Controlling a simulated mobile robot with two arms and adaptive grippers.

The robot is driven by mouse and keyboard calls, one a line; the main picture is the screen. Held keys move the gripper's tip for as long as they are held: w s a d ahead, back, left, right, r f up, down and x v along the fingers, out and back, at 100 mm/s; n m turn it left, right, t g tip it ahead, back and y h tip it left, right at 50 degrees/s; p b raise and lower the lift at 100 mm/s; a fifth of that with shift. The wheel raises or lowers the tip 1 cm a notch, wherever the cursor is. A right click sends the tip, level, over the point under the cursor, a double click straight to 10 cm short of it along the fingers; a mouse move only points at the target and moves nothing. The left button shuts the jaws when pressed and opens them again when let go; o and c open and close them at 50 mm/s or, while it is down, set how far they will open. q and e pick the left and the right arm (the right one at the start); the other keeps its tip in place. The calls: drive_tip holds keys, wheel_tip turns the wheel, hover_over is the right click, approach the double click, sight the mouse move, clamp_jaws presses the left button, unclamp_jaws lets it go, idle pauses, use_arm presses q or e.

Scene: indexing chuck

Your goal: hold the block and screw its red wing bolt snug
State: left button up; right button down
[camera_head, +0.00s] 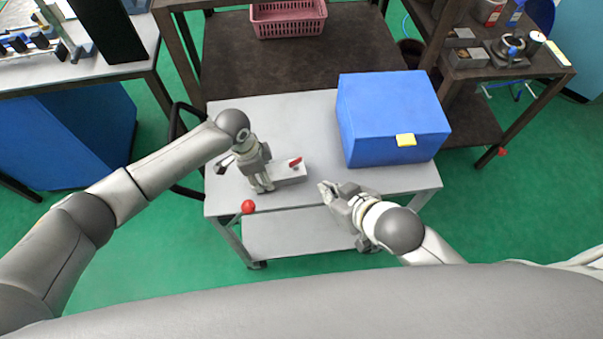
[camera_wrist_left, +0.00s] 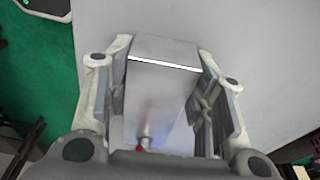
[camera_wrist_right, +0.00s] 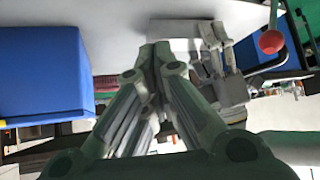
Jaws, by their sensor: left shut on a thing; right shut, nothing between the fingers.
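The grey metal block (camera_head: 290,174) lies on the grey cart top, and its red wing bolt (camera_head: 296,162) stands up from its right part. My left gripper (camera_head: 262,186) is shut on the left part of the block. In the left wrist view the block (camera_wrist_left: 165,75) sits between both fingers, and a bit of the red bolt (camera_wrist_left: 141,149) shows low in the picture. My right gripper (camera_head: 326,188) is shut and empty, to the right of the block and apart from it. In the right wrist view its fingertips (camera_wrist_right: 155,48) are together.
A blue box (camera_head: 392,120) with a yellow latch stands on the cart, right of the block. A red ball-shaped knob (camera_head: 248,206) is at the cart's front left edge. The grey cart top (camera_head: 300,115) is clear behind the block. A pink basket (camera_head: 288,18) stands on a dark table behind.

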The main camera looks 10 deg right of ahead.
sight(295, 164)
drive_tip(key=shift+t, duration=0.3)
drive_tip(key=x, duration=0.8)
drive_tip(key=shift+s+a+f, duration=0.15)
drive_tip(key=shift+a+f, duration=0.15)
drive_tip(key=w, duration=0.1)
drive_tip(key=w+a, duration=0.1)
drive_tip(key=w, duration=0.1)
drive_tip(key=shift+a+f, duration=0.15)
drive_tip(key=shift+a, duration=0.1)
drive_tip(key=shift+w+a, duration=0.3)
drive_tip(key=shift+w, duration=0.1)
drive_tip(key=shift+w+a, duration=0.15)
drive_tip(key=shift+a, duration=0.05)
drive_tip(key=shift+w+a+m+t+h, duration=0.1)
drive_tip(key=shift+a+m+t+h, duration=0.15)
drive_tip(key=shift+m+h, duration=0.35)
drive_tip(key=shift+w+a+m+t+h, duration=0.15)
drive_tip(key=shift+a+m+h, duration=0.15)
drive_tip(key=shift+m, duration=0.5)
drive_tip(key=shift+w+a, duration=0.2)
drive_tip(key=shift+a, duration=0.4)
drive_tip(key=shift+w+a, duration=0.15)
drive_tip(key=shift+a, duration=0.35)
drive_tip(key=shift+d, duration=0.1)
